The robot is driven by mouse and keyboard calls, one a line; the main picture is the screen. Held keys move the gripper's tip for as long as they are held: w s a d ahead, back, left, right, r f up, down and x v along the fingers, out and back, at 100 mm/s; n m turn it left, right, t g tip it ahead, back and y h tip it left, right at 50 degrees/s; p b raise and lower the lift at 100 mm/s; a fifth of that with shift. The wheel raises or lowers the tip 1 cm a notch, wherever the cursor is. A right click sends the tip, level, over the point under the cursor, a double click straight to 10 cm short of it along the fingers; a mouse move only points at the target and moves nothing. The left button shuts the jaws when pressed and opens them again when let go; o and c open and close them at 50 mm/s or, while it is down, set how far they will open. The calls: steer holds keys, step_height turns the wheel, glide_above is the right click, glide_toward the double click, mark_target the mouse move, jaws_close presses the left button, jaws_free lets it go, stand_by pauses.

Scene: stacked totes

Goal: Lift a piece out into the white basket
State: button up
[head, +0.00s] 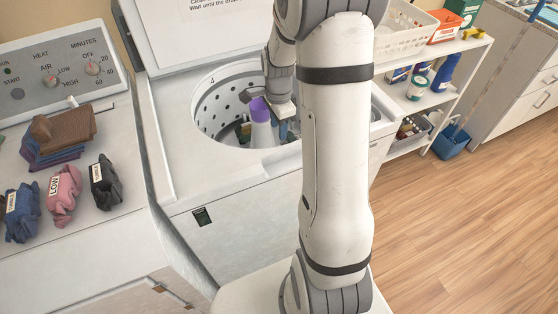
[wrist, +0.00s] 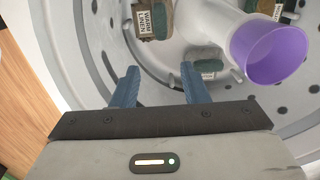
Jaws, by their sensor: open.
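Rolled cloth pieces lie in the washer drum (head: 215,112). In the wrist view, an olive-brown piece with a tag reading WARM LINEN (wrist: 152,20) lies at the top, ahead of the fingers. A second tagged piece (wrist: 208,66) shows just beyond the right finger, and a third (wrist: 268,8) is partly cut off at the top. My gripper (wrist: 160,80) is open and empty, with blue fingers apart, pointing into the drum; it also shows in the head view (head: 282,128), beside the agitator. The white basket (head: 402,42) stands on the shelf at the upper right, partly behind my arm.
The white agitator with a purple top (wrist: 268,52) stands in the drum, close to the gripper's right. The drum rim surrounds the gripper. Folded cloths (head: 60,140) and several tagged rolls (head: 64,195) lie on the left machine. Bottles and an orange box (head: 447,26) share the shelves.

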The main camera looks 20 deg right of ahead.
step_height(320, 180, down, 15)
steer(key=b, duration=1.3)
steer(key=shift+d+r+b, duration=0.1)
steer(key=shift+b, duration=0.25)
steer(key=shift+f+b, duration=0.85)
steer(key=shift+f, duration=3.05)
jaws_close()
steer(key=shift+r, duration=0.1)
step_height(320, 180, up, 12)
steer(key=w+p, duration=0.2)
steer(key=p, duration=0.7)
